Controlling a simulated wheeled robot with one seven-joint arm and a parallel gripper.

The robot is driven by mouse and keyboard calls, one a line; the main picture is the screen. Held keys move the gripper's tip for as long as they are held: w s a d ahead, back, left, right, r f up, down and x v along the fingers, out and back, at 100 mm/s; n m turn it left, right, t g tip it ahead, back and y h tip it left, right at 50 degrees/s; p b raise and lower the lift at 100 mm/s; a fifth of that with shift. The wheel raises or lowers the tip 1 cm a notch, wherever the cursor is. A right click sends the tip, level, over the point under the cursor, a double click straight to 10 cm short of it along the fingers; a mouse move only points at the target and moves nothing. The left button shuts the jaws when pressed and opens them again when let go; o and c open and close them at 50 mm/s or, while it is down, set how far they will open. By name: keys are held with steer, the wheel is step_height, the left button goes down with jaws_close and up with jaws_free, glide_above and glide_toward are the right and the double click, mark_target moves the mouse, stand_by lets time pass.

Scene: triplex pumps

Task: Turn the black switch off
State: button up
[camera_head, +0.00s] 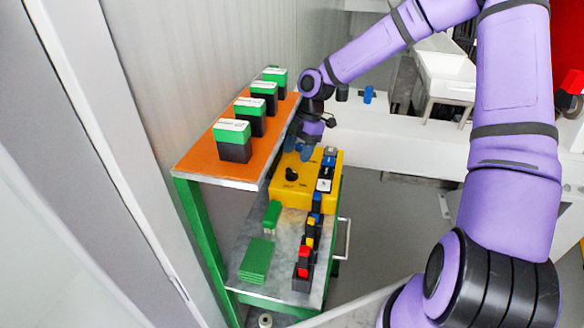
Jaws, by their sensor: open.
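The yellow box (297,199) stands on the lower metal shelf of a cart. A black rotary switch (291,174) sits on its top face, toward the left; which way it points is too small to tell. Blue, black and white parts (325,177) line the box's right side. My gripper (304,150) hangs over the far end of the box, fingers pointing down, just beyond the black switch and apart from it. It is open and seems to hold nothing. The fingertips partly cover the box's far edge.
An orange shelf (192,163) with several green-and-black blocks (233,140) lies close on the left, above the lower shelf (285,262). Green parts (257,260) and a row of coloured connectors (305,262) lie nearer. A metal handle (347,240) sticks out at right.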

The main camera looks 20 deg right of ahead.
mark_target(292, 171)
steer(key=x, duration=0.5)
steer(key=shift+a+f, duration=0.1)
steer(key=shift+f, duration=0.2)
steer(key=c, duration=0.6)
